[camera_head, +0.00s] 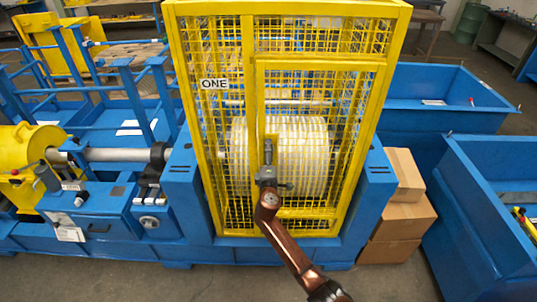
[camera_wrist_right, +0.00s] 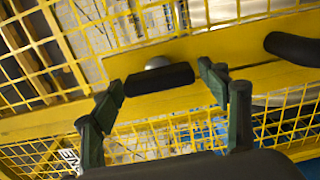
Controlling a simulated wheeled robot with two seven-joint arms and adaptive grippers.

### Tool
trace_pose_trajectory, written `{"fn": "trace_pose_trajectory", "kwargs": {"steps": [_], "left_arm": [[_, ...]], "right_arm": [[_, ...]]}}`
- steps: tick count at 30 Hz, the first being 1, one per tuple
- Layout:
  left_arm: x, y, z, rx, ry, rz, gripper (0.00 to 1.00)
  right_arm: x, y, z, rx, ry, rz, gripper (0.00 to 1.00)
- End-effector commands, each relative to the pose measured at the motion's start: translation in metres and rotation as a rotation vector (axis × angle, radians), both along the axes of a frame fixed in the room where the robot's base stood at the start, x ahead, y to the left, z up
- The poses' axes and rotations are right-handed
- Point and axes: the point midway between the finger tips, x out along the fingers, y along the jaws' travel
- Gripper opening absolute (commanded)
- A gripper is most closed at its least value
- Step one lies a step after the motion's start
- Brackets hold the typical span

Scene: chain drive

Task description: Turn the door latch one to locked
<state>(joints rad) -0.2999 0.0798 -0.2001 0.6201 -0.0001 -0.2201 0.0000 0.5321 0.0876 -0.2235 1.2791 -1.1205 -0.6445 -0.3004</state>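The yellow mesh door (camera_head: 318,65) labelled ONE (camera_head: 214,84) carries the latch, a short black bar (camera_wrist_right: 160,80) on a round pale knob against the yellow frame (camera_wrist_right: 60,122) in the right wrist view. My right gripper (camera_wrist_right: 165,82) is open, with one dark finger near each end of the bar, and small gaps seem to remain. In the head view my right gripper (camera_head: 270,178) is in front of the door's left frame post and largely hides the latch. My left gripper is not in view.
A second dark handle (camera_wrist_right: 294,48) sits on the frame to the right in the wrist view. A large pale drum (camera_head: 305,150) is behind the mesh. Cardboard boxes (camera_head: 405,205) and blue bins (camera_head: 480,215) stand to the right; blue machinery (camera_head: 100,205) is left.

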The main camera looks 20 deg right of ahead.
Motion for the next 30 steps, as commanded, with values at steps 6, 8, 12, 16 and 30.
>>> {"fn": "trace_pose_trajectory", "kwargs": {"steps": [6, 8, 12, 16, 30], "left_arm": [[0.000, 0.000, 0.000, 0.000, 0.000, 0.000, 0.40], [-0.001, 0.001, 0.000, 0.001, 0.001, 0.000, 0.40], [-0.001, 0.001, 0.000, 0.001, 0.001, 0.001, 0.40], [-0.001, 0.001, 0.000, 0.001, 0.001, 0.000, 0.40], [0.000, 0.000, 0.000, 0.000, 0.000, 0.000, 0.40]], "right_arm": [[0.000, -0.001, 0.000, 0.001, 0.000, -0.002, 0.72], [0.000, -0.001, 0.000, 0.001, 0.000, -0.002, 0.72], [-0.007, 0.001, -0.001, 0.003, 0.001, -0.001, 0.72], [-0.027, 0.007, -0.002, 0.004, 0.001, -0.001, 0.72], [-0.107, 0.030, -0.001, 0.002, 0.000, 0.000, 0.72]]}}
